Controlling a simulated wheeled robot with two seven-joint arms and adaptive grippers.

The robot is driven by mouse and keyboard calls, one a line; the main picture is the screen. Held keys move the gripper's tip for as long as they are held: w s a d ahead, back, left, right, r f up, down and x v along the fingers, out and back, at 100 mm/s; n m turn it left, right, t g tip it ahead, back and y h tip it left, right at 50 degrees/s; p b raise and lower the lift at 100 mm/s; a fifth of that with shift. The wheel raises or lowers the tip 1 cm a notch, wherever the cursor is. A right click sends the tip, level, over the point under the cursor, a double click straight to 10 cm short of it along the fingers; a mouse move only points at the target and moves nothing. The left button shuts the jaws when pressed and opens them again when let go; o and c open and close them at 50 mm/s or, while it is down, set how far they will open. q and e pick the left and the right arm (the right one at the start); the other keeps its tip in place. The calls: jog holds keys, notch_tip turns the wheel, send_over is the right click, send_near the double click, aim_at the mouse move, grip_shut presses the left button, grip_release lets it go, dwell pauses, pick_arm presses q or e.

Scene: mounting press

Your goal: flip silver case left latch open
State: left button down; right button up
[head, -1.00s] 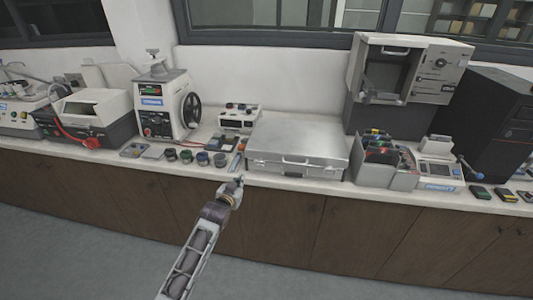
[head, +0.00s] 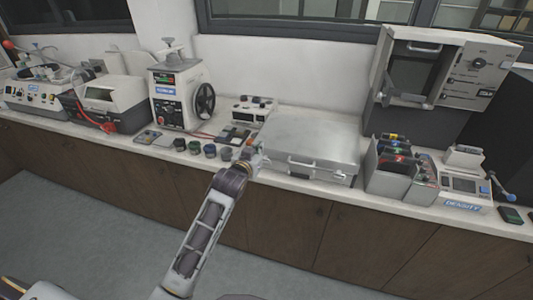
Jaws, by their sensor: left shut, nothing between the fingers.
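The silver case (head: 313,138) lies flat and closed on the counter, with its handle on the front face. Its right front latch (head: 341,178) shows as a small fitting. My left gripper (head: 258,158) is shut and empty at the case's front left corner, in front of the area of the left latch. The left latch is hidden or too small to make out there, and I cannot tell whether the fingertips touch it. My right gripper is not in view.
Several small dark round pots (head: 210,150) stand left of the gripper. A mounting press (head: 176,95) and a small control box (head: 254,109) stand behind. A bin of folders (head: 392,168) stands right of the case. The brown cabinet fronts (head: 290,225) drop below the counter edge.

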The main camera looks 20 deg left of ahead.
pick_arm(q)
jog(key=shift+s+a+f+n+g, duration=0.2)
jog(key=shift+a+f+n+g, duration=0.1)
jog(key=shift+f, duration=0.25)
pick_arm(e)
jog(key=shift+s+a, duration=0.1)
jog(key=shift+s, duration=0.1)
pick_arm(q)
jog(key=shift+w, duration=0.1)
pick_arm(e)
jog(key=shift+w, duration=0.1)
pick_arm(q)
jog(key=shift+w+d+f+p, duration=0.1)
jog(key=shift+w+f+p, duration=0.1)
jog(key=shift+w+f, duration=0.9)
jog(key=shift+w+a+f+p, duration=0.15)
jog(key=shift+w+f, duration=0.65)
jog(key=shift+w, duration=0.5)
jog(key=shift+w+d+f+p, duration=0.15)
jog(key=shift+w+f+p, duration=0.05)
jog(key=shift+w+f, duration=0.9)
jog(key=shift+r, duration=0.15)
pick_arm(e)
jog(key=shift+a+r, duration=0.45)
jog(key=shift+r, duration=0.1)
